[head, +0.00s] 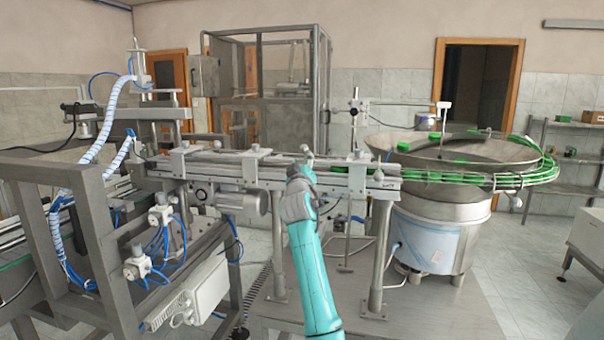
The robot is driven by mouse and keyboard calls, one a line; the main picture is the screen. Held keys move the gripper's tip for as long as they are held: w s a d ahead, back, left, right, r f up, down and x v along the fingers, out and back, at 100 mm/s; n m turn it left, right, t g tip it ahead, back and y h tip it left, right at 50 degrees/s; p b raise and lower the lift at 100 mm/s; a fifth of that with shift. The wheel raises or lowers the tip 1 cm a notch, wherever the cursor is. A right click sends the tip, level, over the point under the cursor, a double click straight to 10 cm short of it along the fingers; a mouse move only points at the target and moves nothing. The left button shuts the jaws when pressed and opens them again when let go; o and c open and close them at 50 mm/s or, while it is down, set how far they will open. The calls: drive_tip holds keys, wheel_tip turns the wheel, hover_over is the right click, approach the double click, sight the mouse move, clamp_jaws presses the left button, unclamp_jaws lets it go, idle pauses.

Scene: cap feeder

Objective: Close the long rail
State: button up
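The long metal rail (225,171) runs across the middle of the head view, along the top of the cap feeder's conveyor. It spans from the machine on the left to the round bowl on the right. My gripper (307,152) is at the front edge of the rail, right of its middle, at the end of my teal arm. The fingers are small and partly hidden by my wrist, so I cannot tell whether they are open or touching the rail. The part of the rail behind my gripper is hidden.
The metal bowl (455,152) with green caps stands at the right, with a green-lined track (470,179) curving around it. A grey frame (95,215) with blue hoses fills the left. Support posts (378,250) stand below the conveyor. Open floor (545,250) shows at the right.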

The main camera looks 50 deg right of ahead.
drive_tip(key=v, duration=0.7)
drive_tip(key=shift+s+f, duration=0.1)
drive_tip(key=shift+a, duration=0.1)
